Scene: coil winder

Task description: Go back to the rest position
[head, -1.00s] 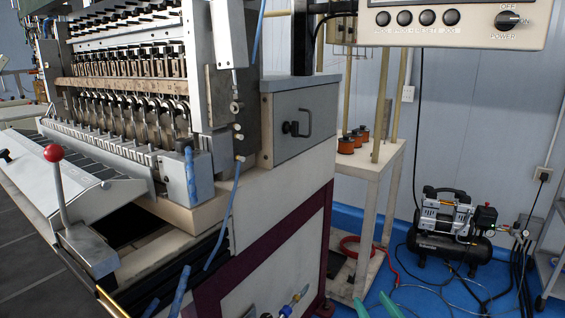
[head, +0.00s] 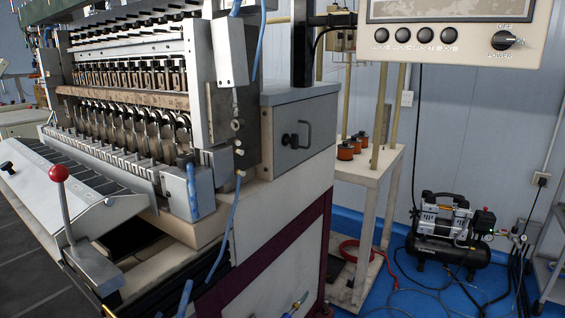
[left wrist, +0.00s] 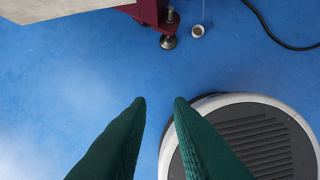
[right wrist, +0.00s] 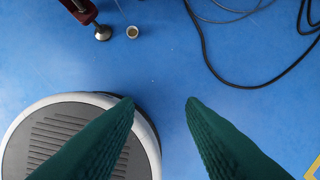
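My left gripper (left wrist: 160,101) shows in the left wrist view as two green fingers with a narrow gap between the tips; it is open and empty above the blue floor. My right gripper (right wrist: 160,101) shows in the right wrist view with its green fingertips wider apart; it is open and empty, also over the floor. Neither gripper touches anything. Neither gripper shows in the head view. My round base (left wrist: 255,140) lies below, on the right in the left wrist view and on the left in the right wrist view.
The coil winder (head: 290,195) fills the left of the head view, with a red-knobbed lever (head: 58,173) at its front. A control panel (head: 450,35) hangs upper right. A spool stand (head: 368,185) and compressor (head: 447,230) stand behind. Black cable (right wrist: 225,78) lies on the floor.

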